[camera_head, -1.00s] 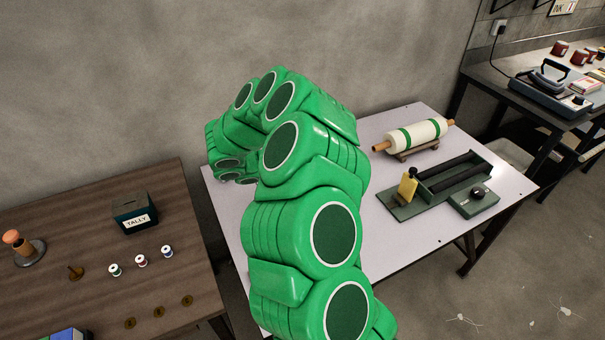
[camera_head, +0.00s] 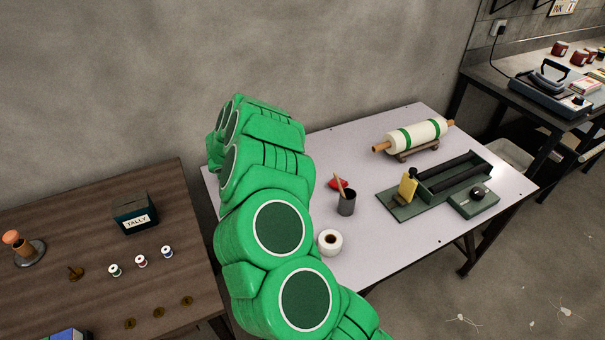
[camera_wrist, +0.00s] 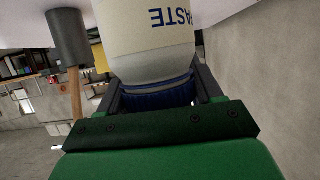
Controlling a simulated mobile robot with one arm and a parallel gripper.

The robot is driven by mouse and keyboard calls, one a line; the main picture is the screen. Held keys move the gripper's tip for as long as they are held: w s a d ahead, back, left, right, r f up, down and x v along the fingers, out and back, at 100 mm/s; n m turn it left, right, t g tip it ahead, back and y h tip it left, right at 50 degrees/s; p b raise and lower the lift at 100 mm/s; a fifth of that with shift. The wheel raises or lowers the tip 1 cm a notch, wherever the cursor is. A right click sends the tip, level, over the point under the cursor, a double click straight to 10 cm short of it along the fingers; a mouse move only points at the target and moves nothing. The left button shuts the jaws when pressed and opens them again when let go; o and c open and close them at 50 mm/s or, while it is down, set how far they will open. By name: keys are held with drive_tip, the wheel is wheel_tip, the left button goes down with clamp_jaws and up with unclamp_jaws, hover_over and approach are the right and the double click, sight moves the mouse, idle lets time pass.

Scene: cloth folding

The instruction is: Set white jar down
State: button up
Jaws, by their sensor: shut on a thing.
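A white jar (camera_wrist: 150,40) with dark blue "PASTE" lettering and blue bands shows large in the wrist view, upside down in the picture. My gripper (camera_wrist: 158,92) is shut on it, with a dark finger on each side near its dark blue ribbed end. The jar's other end runs out of the top of the picture, so I cannot tell whether it touches the table. In the head view my green arm hides both gripper and jar. The pale worktable (camera_head: 375,240) stands under and to the right of the arm.
A brown table (camera_head: 70,220) stands left.

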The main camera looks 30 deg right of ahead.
drive_tip(key=shift+w+f, duration=0.25)
drive_tip(key=shift+f, duration=1.55)
drive_tip(key=shift+f, duration=0.15)
drive_tip(key=o, duration=1.5)
drive_tip(key=shift+o, duration=0.2)
